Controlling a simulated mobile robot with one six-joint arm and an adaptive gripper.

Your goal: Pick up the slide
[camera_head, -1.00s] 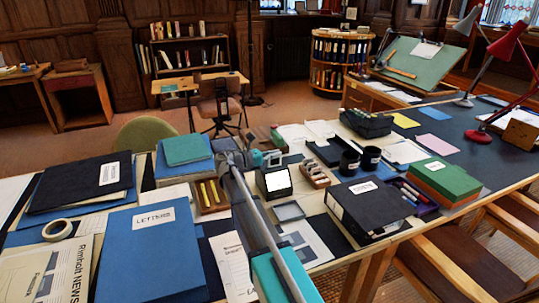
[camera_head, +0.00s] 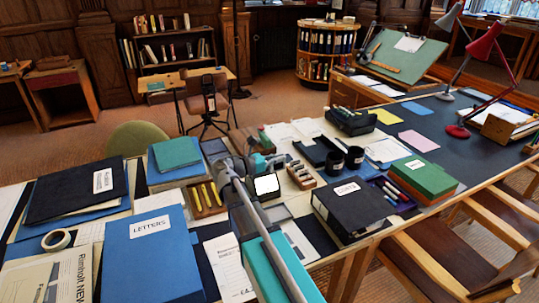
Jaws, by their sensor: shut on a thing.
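My gripper (camera_head: 272,163), with teal parts, is in the middle of the desk at the end of my grey arm. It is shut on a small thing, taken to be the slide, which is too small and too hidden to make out. Just below it in the picture is a small black box with a bright white screen (camera_head: 267,186). My arm hides part of the desk in front of that box.
Left of my arm are a wooden tray of yellow items (camera_head: 206,197) and a blue LETTERS binder (camera_head: 151,254). To the right are a wooden rack (camera_head: 301,175), a black binder (camera_head: 350,213), two dark mugs (camera_head: 355,158) and a green box (camera_head: 423,178). The desk is crowded.

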